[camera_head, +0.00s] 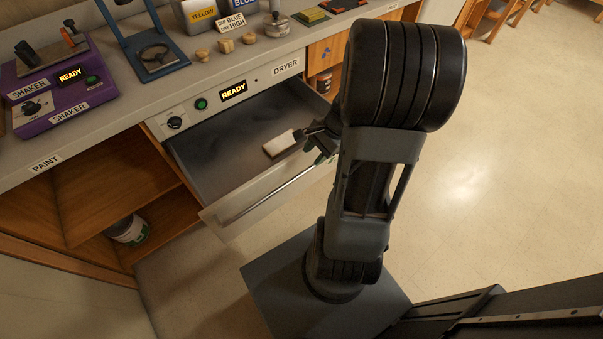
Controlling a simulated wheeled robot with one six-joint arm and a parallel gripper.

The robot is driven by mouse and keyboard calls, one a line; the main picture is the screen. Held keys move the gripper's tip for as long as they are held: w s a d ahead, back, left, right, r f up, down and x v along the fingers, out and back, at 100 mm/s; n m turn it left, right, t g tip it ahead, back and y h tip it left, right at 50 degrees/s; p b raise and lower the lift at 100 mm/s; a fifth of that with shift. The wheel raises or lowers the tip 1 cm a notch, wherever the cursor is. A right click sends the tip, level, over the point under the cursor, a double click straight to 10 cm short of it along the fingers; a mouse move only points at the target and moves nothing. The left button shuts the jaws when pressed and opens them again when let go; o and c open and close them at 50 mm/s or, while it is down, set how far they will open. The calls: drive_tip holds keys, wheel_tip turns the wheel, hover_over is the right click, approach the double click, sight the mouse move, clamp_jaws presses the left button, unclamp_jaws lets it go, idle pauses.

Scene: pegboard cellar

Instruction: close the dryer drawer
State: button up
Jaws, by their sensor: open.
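The dryer drawer (226,142) is pulled out below the counter, under the dryer panel (236,93) marked DRYER. Its grey front (225,218) has a long bar handle (268,193) and faces my base. A small block with a pale top and brown edge (283,143) shows inside the drawer's outline, towards its right side. My gripper (313,146) is open, just right of the block and over the right part of the drawer. The arm partly hides the gripper and the drawer's right end. I cannot tell whether the gripper touches anything.
On the counter stand a purple shaker (62,82), a blue stand (146,50), several small wooden pieces (226,46) and a round metal item (276,25). An open shelf below holds a can (128,231). The floor at right (510,150) is clear.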

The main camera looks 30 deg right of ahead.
sight(299, 175)
drive_tip(key=b+x, duration=0.2)
drive_tip(key=x, duration=0.7)
drive_tip(key=shift+a+f, duration=0.1)
drive_tip(key=shift+f, duration=0.2)
clamp_jaws()
